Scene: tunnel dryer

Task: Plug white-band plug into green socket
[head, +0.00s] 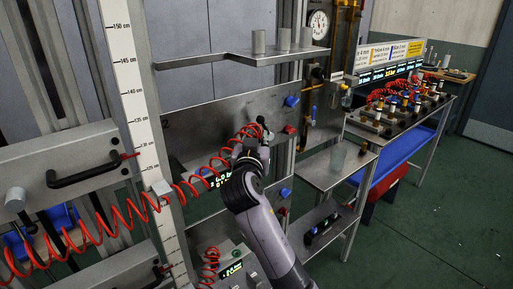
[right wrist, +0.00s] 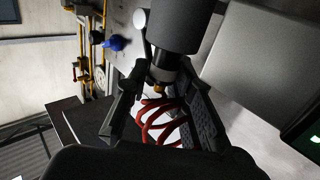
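My right gripper (head: 258,132) is raised in front of the grey wall panel in the head view. In the right wrist view its two fingers (right wrist: 160,85) sit on either side of a dark cylindrical plug (right wrist: 173,28), with a brass part at its near end. A red coiled hose (right wrist: 160,122) runs from that end between the fingers. In the head view the hose (head: 130,212) stretches off to the lower left. I cannot make out a white band on the plug. No green socket shows clearly; my gripper and arm hide part of the panel. My left gripper is out of view.
A metal shelf (head: 240,59) with grey cylinders is above. A small side table (head: 325,172) holds a clear cup. The green floor at right is open.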

